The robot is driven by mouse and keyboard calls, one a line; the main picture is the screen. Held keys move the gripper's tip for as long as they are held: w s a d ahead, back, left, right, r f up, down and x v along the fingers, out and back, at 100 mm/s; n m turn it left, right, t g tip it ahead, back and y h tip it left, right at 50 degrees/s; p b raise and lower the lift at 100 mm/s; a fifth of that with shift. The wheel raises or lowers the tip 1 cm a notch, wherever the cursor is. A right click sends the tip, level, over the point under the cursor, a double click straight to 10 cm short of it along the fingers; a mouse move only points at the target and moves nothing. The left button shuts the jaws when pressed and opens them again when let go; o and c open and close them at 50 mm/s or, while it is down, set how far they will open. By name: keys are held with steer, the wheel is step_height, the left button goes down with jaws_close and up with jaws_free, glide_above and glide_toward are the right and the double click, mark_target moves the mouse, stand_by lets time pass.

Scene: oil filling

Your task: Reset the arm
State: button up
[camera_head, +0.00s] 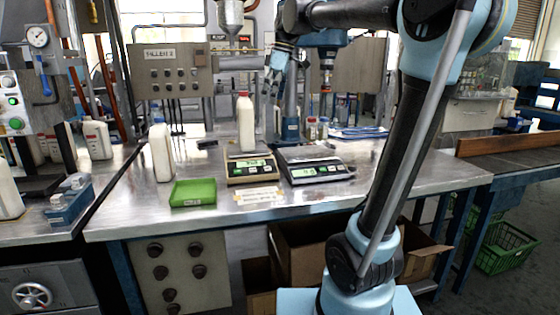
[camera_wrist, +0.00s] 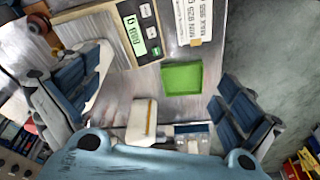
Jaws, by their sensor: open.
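My gripper (camera_head: 273,88) hangs over the metal workbench (camera_head: 420,175), behind and to the right of a white bottle with a red cap (camera_head: 246,122). That bottle stands upright on a scale (camera_head: 251,169). In the wrist view my gripper (camera_wrist: 157,85) has its two blue padded fingers spread wide apart, with nothing held between them. The scale (camera_wrist: 158,65) also shows there, and the left finger covers part of a pale object on it. My arm reaches up from the right and bends over the bench.
A second scale (camera_head: 314,167) stands to the right. A green tray (camera_head: 193,192) lies in front, with a white bottle (camera_head: 162,151) behind it. Small jars (camera_head: 317,128) stand further back. A control box (camera_head: 171,70) stands behind. The bench's right front is clear.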

steer(key=s+d+f+m+h, duration=0.1)
steer(key=s+d+f+m, duration=0.4)
steer(key=f, duration=0.6)
steer(key=s+d+f+m+t, duration=0.1)
steer(key=s+d+f+m, duration=0.4)
steer(key=s+d+f, duration=0.4)
steer(key=s+d+f+m+t+h, duration=0.1)
steer(key=s+d+f+m, duration=0.4)
steer(key=f, duration=1)
steer(key=s+d, duration=0.2)
steer(key=s, duration=0.2)
steer(key=shift+s+d+f+m+h, duration=0.15)
steer(key=shift+d+f+m+h, duration=0.15)
steer(key=shift+d+m, duration=0.1)
steer(key=shift+w+f, duration=0.15)
steer(key=shift+w, duration=0.3)
stand_by(0.9)
